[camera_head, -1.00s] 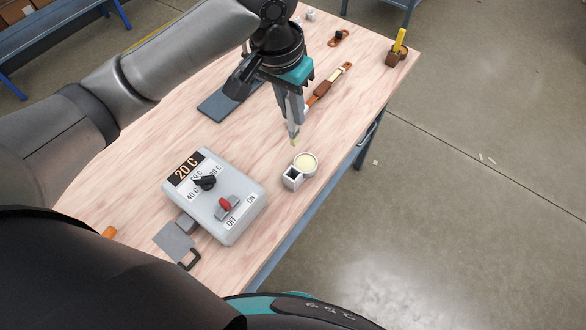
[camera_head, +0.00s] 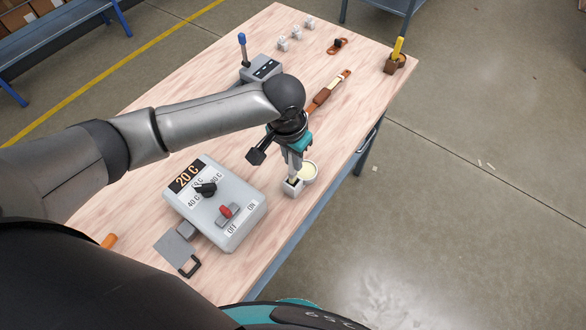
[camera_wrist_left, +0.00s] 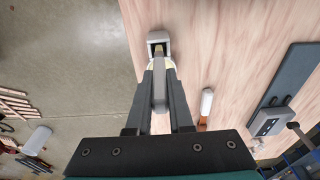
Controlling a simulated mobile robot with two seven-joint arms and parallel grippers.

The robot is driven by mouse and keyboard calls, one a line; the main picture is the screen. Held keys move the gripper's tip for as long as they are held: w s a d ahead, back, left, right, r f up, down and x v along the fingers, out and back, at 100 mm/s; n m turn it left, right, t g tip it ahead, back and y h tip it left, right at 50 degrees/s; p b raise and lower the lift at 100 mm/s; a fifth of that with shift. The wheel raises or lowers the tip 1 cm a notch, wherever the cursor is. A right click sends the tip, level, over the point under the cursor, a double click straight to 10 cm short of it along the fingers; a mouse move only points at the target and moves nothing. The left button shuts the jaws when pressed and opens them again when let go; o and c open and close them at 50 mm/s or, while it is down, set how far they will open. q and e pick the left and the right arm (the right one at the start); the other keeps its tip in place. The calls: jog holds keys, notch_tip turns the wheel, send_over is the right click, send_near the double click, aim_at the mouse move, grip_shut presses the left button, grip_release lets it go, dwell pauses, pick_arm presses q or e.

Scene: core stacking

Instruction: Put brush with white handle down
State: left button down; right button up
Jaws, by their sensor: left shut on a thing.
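My left gripper (camera_head: 294,176) is over the small white square holder (camera_head: 291,189) near the table's front right edge. In the left wrist view, the gripper (camera_wrist_left: 159,75) is shut on the brush with white handle (camera_wrist_left: 159,93), which shows greyish white between the fingers. The brush's yellowish tip points at the dark opening of the square holder (camera_wrist_left: 151,39). I cannot tell how deep the tip is in the opening. A round white cup (camera_head: 311,171) with cream-coloured contents stands beside the holder, partly behind the gripper. My right gripper is not in view.
A grey control box (camera_head: 233,236) with a knob and red switch stands left of the holder. A grey box with a blue lever (camera_head: 242,50), a brown tool (camera_head: 322,97) and a brown holder with a yellow handle (camera_head: 397,49) are farther back. Bare table lies behind the cup.

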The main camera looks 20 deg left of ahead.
aim_at(293, 170)
pick_arm(q)
jog(key=shift+f, duration=2.3)
jog(key=shift+f+b, duration=0.15)
jog(key=shift+b, duration=0.15)
jog(key=c, duration=0.8)
grip_release()
jog(key=r, duration=0.4)
jog(key=s+r+p, duration=0.1)
jog(key=r, duration=0.7)
jog(key=shift+s+a+r+p, duration=0.15)
jog(key=shift+a+p, duration=0.1)
jog(key=shift+p, duration=0.15)
